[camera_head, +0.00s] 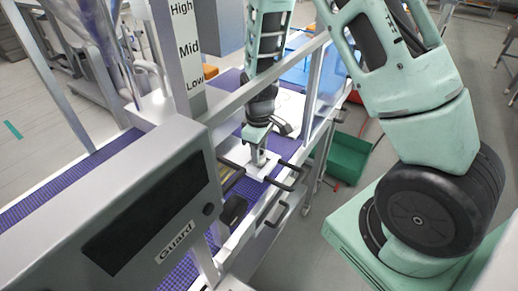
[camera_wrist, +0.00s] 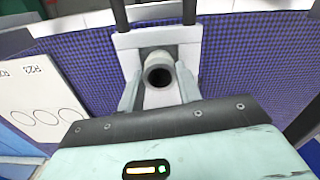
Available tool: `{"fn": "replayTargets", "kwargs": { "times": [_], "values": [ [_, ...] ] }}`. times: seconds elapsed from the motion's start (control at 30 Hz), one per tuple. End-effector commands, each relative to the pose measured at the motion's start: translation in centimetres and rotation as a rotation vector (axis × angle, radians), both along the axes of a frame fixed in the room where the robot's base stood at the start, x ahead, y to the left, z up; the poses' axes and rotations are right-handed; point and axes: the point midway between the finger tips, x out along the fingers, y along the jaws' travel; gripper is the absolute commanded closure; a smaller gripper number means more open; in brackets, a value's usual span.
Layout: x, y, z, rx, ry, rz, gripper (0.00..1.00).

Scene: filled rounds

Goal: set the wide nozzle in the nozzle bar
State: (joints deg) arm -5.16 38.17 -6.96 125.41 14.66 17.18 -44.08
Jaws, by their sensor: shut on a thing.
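My gripper (camera_head: 258,152) points down over the purple conveyor in the head view. In the wrist view my gripper (camera_wrist: 159,92) is shut on a grey, round nozzle (camera_wrist: 159,60) with a dark open bore, held between its two pale fingers. A white block with dark rods, seemingly the nozzle bar (camera_wrist: 126,40), lies just beyond the nozzle. In the head view a white plate, seemingly the same bar (camera_head: 263,172), lies under my fingertips, with dark handles beside it. I cannot tell whether the nozzle touches or sits in the bar. The nozzle is too small to make out in the head view.
A grey box marked Guard (camera_head: 150,205) and a High/Mid/Low post (camera_head: 188,50) stand at left. Metal rails and dark handles (camera_head: 285,172) are close around my gripper. A white card with circles (camera_wrist: 40,105) lies at left. A green crate (camera_head: 347,160) stands right of the rails.

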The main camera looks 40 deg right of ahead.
Motion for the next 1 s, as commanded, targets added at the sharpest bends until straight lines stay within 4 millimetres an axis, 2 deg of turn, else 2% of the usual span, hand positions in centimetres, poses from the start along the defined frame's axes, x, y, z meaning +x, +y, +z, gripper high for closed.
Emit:
{"fn": "replayTargets", "kwargs": {
  "times": [0.1, 0.13, 0.2, 0.47, 0.63, 0.77, 1.0],
  "values": [
    [0.0, 0.0, -0.4, 0.000, 0.000, 0.000, 0.89],
    [0.0, 0.0, -0.3, 0.000, 0.000, 0.001, 0.60],
    [0.0, 0.0, -0.2, 0.000, 0.000, 0.000, 0.44],
    [0.0, 0.0, -0.2, 0.000, 0.000, 0.000, 0.44],
    [0.1, 0.1, 0.7, 0.000, -0.004, 0.002, 0.44],
    [0.1, 0.1, 2.4, 0.000, -0.006, 0.002, 0.44],
    [0.2, 0.0, 7.1, 0.000, -0.007, 0.002, 0.44]
  ]
}}
